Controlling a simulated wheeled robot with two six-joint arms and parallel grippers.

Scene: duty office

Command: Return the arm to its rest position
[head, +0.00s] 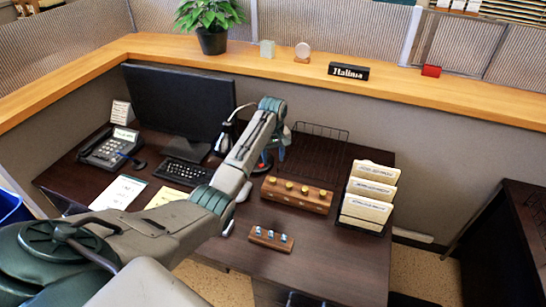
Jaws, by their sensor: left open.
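My left arm (236,165) comes in from the lower left and reaches up over the middle of the dark desk (340,262). Its wrist bends down at the far end. My left gripper (281,153) is open and points down behind the wooden block with yellow-topped pieces (297,194). I see nothing held in it, though its fingertips are small and partly hidden. My right gripper is not in view.
A small wooden rack (271,239) with several light-blue pieces lies nearer me. A file holder (366,197) stands right. A monitor (180,107), keyboard (186,173) and phone (110,149) are left. A wooden ledge (450,98) runs behind. The desk's front right is clear.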

